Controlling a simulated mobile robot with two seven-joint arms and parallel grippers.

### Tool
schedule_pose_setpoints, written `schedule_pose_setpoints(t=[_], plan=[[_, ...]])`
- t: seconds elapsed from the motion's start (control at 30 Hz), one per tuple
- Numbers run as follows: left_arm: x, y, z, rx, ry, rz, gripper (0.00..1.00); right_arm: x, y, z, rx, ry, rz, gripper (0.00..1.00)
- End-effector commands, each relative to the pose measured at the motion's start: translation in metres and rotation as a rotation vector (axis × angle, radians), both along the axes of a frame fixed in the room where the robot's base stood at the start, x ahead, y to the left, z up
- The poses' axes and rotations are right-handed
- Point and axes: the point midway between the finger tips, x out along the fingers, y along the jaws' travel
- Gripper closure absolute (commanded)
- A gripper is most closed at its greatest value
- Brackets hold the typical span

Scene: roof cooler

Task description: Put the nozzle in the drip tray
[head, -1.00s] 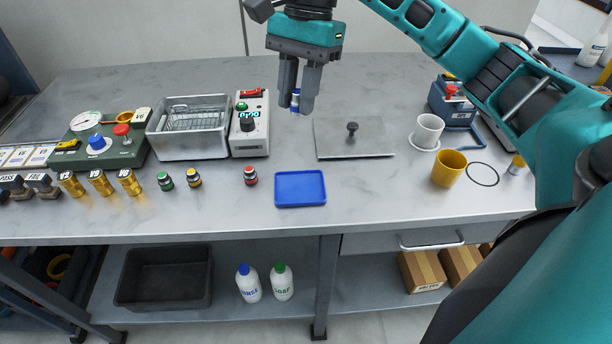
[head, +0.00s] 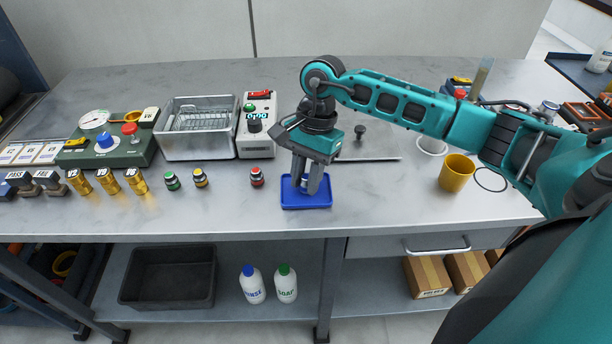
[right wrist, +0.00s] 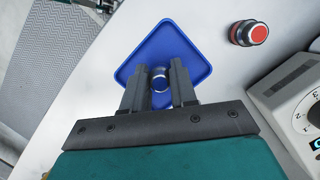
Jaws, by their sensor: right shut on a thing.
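The drip tray (head: 321,201) is a shallow blue square tray near the bench's front edge. It also shows in the right wrist view (right wrist: 163,38). My right gripper (head: 305,187) points down over the tray and is shut on the nozzle (head: 304,181), a small silvery piece with a blue band. In the right wrist view, the nozzle (right wrist: 160,80) sits between the two fingers (right wrist: 160,72), with the tray behind it. The fingers hide part of the nozzle, and I cannot tell whether it touches the tray floor. My left gripper is not in view.
Small pieces with red (head: 257,177), yellow (head: 200,178) and green (head: 172,181) bands stand left of the tray. A control box (head: 257,135) and metal bath (head: 170,150) are behind them. A yellow cup (head: 455,173) stands right.

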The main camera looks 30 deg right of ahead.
Motion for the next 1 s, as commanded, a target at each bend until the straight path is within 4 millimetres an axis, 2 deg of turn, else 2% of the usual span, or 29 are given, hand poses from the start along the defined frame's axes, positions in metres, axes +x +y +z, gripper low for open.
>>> schedule_pose_setpoints(t=[0.4,0.43,0.6,0.7,1.0], plan=[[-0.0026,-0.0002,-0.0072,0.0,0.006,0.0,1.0,0.0004,0.0001,-0.008,0.0,-0.002,0.0,1.0],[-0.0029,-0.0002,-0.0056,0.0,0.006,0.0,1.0,0.0003,0.0001,-0.0062,0.0,-0.002,0.0,0.7],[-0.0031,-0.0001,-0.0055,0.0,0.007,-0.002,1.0,0.0002,0.0002,-0.0058,-0.001,-0.001,0.0,0.54],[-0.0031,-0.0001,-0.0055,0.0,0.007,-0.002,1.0,0.0002,0.0002,-0.0058,-0.001,-0.001,0.0,0.47],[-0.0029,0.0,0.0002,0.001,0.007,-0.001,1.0,0.0003,0.0001,-0.0007,0.0,-0.001,0.0,0.47]])
